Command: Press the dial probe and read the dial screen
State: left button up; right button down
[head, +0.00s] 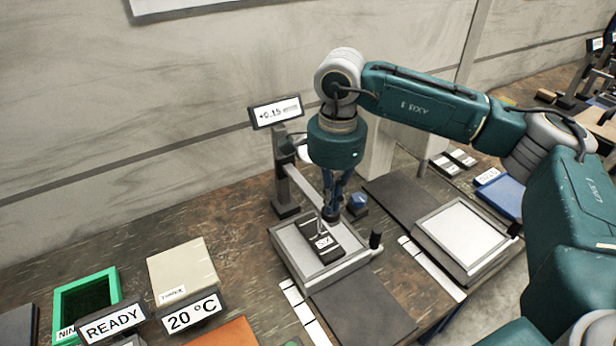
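The dial screen (277,112) is a small white display on a dark post at the back of the bench. It reads about +0.15; the smaller text beside it is too small to read. My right gripper (331,214) points straight down in front of the post, over a dark labelled block (312,248) on a light grey stage (293,252). Its fingers look close together, but whether they are shut is unclear. The dial probe is mostly hidden around the fingertips; I cannot tell whether the gripper touches it. My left gripper is out of view.
A beige box (182,268) with a 20 °C sign, a READY sign (113,322) and a green bin (86,292) stand at left. A white-topped plate (462,234) and a blue tray (505,196) are at right. A wall runs behind.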

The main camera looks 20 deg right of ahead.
jog(key=shift+s+f, duration=0.2)
jog(key=shift+w+r+p, duration=0.15)
jog(key=shift+r+p, duration=0.35)
jog(key=shift+r, duration=0.15)
jog(key=shift+w+r+p, duration=0.1)
jog(key=shift+r+p, duration=1.15)
jog(key=shift+r, duration=1.1)
jog(key=shift+r, duration=0.1)
notch_tip(320, 180, up, 12)
